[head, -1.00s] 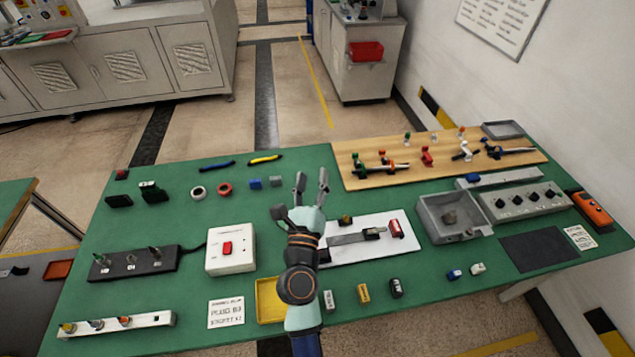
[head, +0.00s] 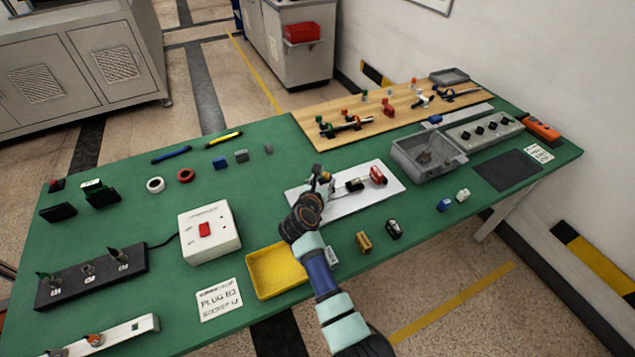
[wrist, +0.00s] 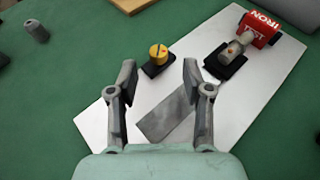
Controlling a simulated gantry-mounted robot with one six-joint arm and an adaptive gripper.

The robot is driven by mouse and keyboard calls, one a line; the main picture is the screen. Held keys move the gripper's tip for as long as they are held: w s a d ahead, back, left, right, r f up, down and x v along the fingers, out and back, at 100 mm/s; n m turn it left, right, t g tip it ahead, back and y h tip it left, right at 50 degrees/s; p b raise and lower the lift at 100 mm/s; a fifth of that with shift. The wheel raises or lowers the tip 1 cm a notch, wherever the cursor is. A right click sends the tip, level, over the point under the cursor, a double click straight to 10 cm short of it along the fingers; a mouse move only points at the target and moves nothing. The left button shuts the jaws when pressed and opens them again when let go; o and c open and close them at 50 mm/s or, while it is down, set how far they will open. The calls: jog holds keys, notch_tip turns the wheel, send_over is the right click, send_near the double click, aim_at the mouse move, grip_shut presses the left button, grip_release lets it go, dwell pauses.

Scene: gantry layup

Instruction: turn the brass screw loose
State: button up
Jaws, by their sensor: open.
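The brass screw (wrist: 158,50) has a round, slotted, yellow head and stands on a small black base on the white plate (wrist: 112,112). In the wrist view it sits beyond and between the tips of my gripper (wrist: 159,70). The two fingers are spread wide, with nothing between them, and do not touch the screw. In the head view my gripper (head: 319,176) is over the left part of the white plate (head: 385,197), and its fingers partly hide the screw there.
A yellow tray (head: 252,279) lies left of my arm. A grey bin (head: 405,165) stands right of the plate.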

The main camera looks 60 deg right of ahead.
aim_at(326, 175)
jog(key=b+x, duration=0.2)
jog(key=x, duration=0.2)
jog(key=shift+w+d+f, duration=0.15)
jog(key=shift+d, duration=0.05)
grip_shut()
